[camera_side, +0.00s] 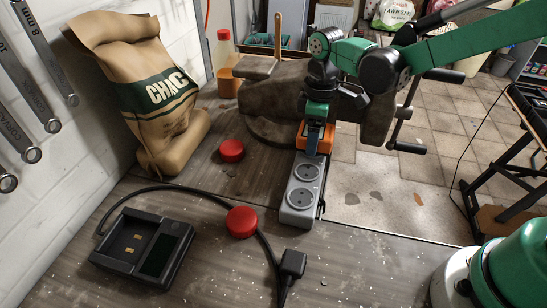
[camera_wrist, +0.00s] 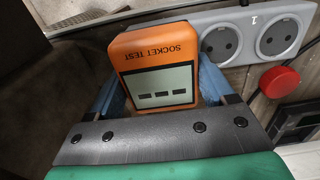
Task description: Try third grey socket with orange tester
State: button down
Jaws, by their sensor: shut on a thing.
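The orange tester (camera_side: 327,143) is at the far end of the grey socket strip (camera_side: 300,212) in the side view. My gripper (camera_side: 314,136) is shut on it from above. In the wrist view the tester (camera_wrist: 126,44) sits between my blue fingers (camera_wrist: 160,88). It reads "SOCKET TEST" and its screen shows three dashes. Two round sockets of the strip (camera_wrist: 250,57) are uncovered beside the tester, with a "1" marked between them. The strip's far part is hidden by the tester and gripper, so I cannot tell whether the tester is plugged in.
A vise (camera_side: 272,103) stands behind the strip on the bench. Two red round pieces (camera_side: 231,150) (camera_side: 242,221) lie left of it. A charger (camera_side: 143,247), a black plug (camera_side: 292,263) with cable, and a paper bag (camera_side: 150,95) are also there.

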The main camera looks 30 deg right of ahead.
jog(key=shift+f, duration=0.6)
dwell(0.3)
grip_release()
jog(key=shift+r, duration=2.85)
jog(key=s+d+r+m+t, duration=0.1)
jog(key=s+d+m+t, duration=0.1)
jog(key=s+m+t, duration=0.1)
jog(key=s+d+r+m+t, duration=0.2)
jog(key=s+d+m+t, duration=0.1)
jog(key=s+m, duration=0.3)
jog(key=shift+s+r+t, duration=0.3)
jog(key=shift+s+t, duration=0.1)
jog(key=shift+t, duration=0.2)
